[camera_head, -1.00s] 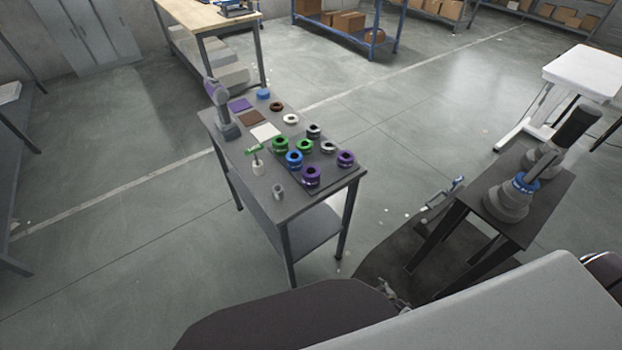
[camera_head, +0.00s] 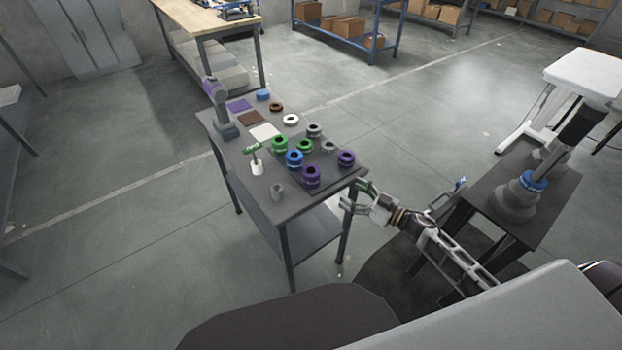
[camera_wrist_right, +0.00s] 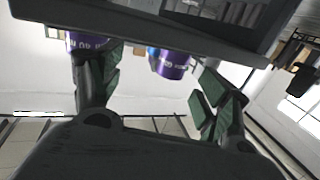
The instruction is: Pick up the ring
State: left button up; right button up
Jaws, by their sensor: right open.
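Several rings stand on the dark grey table (camera_head: 243,178), and I cannot tell which one the task means. They include two purple rings (camera_head: 311,176) (camera_head: 346,158), two green rings (camera_head: 277,142) (camera_head: 304,146), a blue ring (camera_head: 294,158) and a white ring (camera_head: 291,119). My right gripper (camera_head: 354,196) is open and empty, just off the table's near right corner, below its top. In the right wrist view, my open fingers (camera_wrist_right: 155,88) stand on either side of a purple ring (camera_wrist_right: 171,64), apart from it. My left gripper is not in view.
A second table at right bears a stepped grey column with a blue ring (camera_head: 533,182) on it. A white table (camera_head: 585,75) is farther right.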

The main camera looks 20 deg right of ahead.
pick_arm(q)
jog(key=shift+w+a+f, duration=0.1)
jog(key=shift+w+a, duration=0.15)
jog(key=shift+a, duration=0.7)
pick_arm(e)
jog(key=shift+n+g+y, duration=0.4)
jog(key=shift+n+y, duration=0.3)
jog(key=shift+y, duration=0.1)
jog(key=r, duration=0.1)
jog(key=a+r, duration=0.2)
jog(key=r, duration=0.1)
jog(key=shift+s+a, duration=0.15)
jog(key=shift+s, duration=0.25)
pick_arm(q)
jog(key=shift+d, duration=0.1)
